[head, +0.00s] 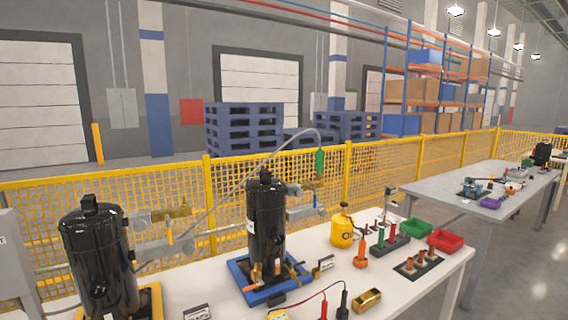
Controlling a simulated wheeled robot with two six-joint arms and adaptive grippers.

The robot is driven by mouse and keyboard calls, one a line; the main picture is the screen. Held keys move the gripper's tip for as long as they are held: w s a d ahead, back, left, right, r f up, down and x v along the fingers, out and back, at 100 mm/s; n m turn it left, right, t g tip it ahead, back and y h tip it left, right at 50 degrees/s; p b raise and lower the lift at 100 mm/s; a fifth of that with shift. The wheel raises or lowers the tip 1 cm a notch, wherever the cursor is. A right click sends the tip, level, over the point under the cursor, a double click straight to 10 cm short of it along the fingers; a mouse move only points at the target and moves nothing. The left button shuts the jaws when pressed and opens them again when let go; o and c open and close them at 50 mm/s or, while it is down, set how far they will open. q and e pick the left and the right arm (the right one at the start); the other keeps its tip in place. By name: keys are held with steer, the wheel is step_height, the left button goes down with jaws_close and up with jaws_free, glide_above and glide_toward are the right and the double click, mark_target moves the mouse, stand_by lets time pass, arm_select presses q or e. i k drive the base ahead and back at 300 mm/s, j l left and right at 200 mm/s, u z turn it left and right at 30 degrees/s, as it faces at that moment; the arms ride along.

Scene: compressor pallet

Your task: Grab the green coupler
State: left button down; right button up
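A green coupler (320,161) hangs at the end of a grey hose (237,186). The hose rises from near the left black compressor (95,262) and arches behind and above the second black compressor (266,222). The coupler is just right of that compressor's top, above a brass fitting (312,185); whether they touch cannot be told. Other green pieces (381,238) stand upright in a dark rack (388,247) on the table. Neither of my grippers shows in this view.
The white table (225,288) holds a blue tray (244,283) under the second compressor, a yellow bottle (341,230), green (415,228) and red (446,241) bins, and a block with copper pieces (419,264). A yellow mesh fence (380,170) runs behind. A grey table (440,190) stands right.

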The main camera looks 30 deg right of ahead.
mark_target(318, 157)
steer(key=k+l, duration=0.1)
steer(key=l, duration=0.35)
steer(key=l+u, duration=0.15)
steer(key=l, duration=0.3)
steer(key=k+l, duration=0.2)
steer(key=l, duration=0.25)
steer(key=k+l+u, duration=0.15)
steer(key=l, duration=0.25)
steer(key=k+l, duration=0.1)
steer(key=l, duration=0.35)
steer(key=k+l+u, duration=0.15)
steer(key=l, duration=0.3)
steer(key=k+l, duration=0.1)
steer(key=l, duration=0.3)
steer(key=u, duration=0.05)
